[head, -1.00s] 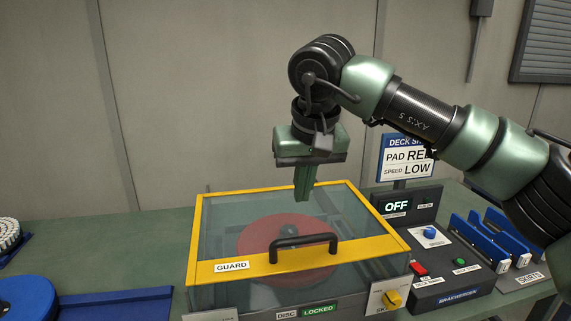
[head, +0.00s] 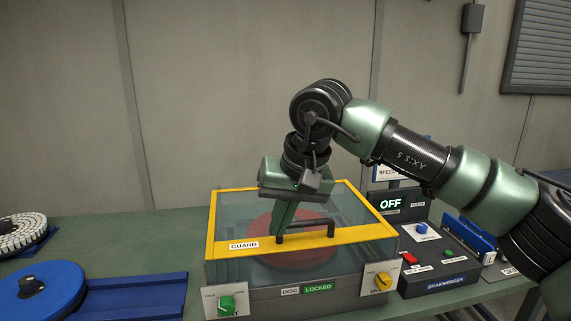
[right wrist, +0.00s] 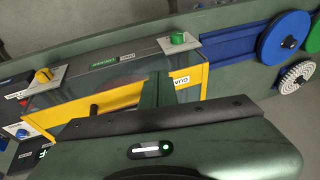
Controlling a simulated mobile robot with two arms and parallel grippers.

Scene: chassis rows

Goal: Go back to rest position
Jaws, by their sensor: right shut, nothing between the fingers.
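My right gripper (head: 283,229) is shut and empty. It points down over the yellow-framed guard, its fingers overlapping the left end of the black handle (head: 318,225) in the head view. I cannot tell whether they touch it. In the right wrist view the shut fingers (right wrist: 157,90) reach toward the yellow guard frame (right wrist: 192,83). The guard (head: 368,233) is closed, with clear panels, and a red disc (head: 262,228) shows inside. The label below reads DISC LOCKED. My left gripper is out of view.
The control box (head: 446,270) with an OFF display stands right of the guard. A blue wheel (head: 30,297) and blue tray (head: 140,297) lie left. Open air surrounds the arm above the guard.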

